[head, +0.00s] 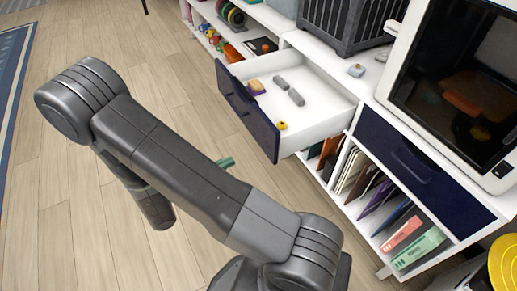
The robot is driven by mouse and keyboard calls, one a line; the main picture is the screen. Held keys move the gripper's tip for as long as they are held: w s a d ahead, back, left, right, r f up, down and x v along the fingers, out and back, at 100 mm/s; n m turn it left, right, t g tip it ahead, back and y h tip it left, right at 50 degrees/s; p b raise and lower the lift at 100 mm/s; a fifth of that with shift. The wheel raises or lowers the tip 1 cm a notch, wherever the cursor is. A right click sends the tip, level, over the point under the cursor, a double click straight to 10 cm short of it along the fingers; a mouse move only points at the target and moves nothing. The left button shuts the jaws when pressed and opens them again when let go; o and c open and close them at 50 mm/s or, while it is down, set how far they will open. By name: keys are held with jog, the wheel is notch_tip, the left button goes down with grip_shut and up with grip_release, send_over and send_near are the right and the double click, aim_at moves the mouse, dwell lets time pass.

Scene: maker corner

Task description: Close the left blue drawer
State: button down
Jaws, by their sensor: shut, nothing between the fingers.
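The left blue drawer (247,108) is pulled far out of the white shelf unit. Its dark blue front faces left toward the open floor and carries a handle bar (238,105). Only the teal tip of my gripper (227,162) shows, sticking out past my arm link in the head view. It appears shut and empty. The rest of the gripper is hidden behind the arm. The tip appears apart from the drawer front, to the left of and below its near end in the picture.
Inside the drawer lie grey pieces (289,90), a brownish block (256,87) and a small yellow item (283,126). The right blue drawer (410,163) is shut beneath a white machine (468,80). Folders (367,190) stand below. Wooden floor (150,50) at left is clear.

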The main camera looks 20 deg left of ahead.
aim_at(270, 145)
jog(key=x, duration=1.1)
jog(key=shift+w+d+b, duration=0.25)
jog(key=shift+d+b, duration=0.05)
